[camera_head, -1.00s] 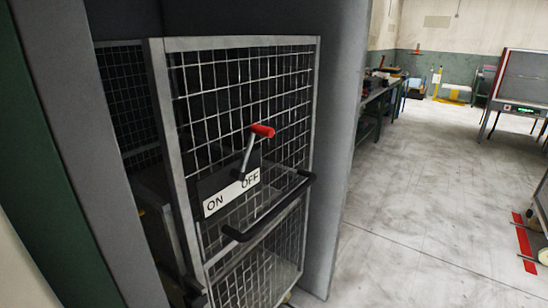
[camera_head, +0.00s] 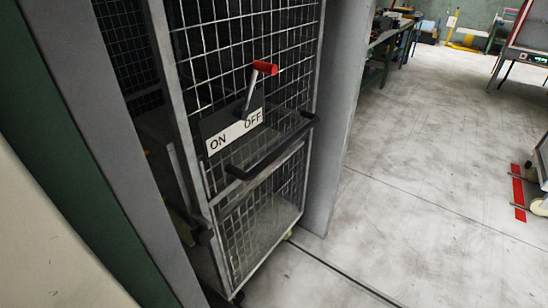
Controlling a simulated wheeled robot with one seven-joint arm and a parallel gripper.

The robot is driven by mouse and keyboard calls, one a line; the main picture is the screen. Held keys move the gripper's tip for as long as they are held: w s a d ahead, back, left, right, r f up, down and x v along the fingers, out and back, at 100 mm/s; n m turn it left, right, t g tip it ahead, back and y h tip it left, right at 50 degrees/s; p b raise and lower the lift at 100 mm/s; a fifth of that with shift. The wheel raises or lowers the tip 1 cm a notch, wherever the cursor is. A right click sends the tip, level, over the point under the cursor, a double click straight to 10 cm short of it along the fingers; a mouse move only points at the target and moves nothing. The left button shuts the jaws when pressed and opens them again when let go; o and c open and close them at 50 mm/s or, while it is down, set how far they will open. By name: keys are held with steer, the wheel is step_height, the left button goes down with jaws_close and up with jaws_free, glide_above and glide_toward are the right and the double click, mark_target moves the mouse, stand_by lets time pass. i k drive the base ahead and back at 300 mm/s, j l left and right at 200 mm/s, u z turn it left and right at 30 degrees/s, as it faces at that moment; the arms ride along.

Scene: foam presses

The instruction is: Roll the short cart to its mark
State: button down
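A tall wire-mesh cart (camera_head: 275,225) with a grey metal frame stands in a bay between grey panels, left of centre. It has a black push bar (camera_head: 272,150) across its front and casters at its foot. A lever with a red grip (camera_head: 265,68) is mounted above an ON/OFF plate (camera_head: 235,130); the lever points up toward the OFF side. I cannot tell whether this is the short cart. A red mark (camera_head: 518,193) is on the floor at the right edge, beside a partly visible wheeled thing (camera_head: 541,170). My gripper is not in view.
Grey panels (camera_head: 335,110) flank the cart closely on both sides. The pale floor (camera_head: 420,180) in front and to the right is open, with a dark seam line. A green workbench (camera_head: 385,45) stands at the back, and a machine table (camera_head: 525,50) at the upper right.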

mark_target(224, 159)
steer(key=i+l, duration=0.7)
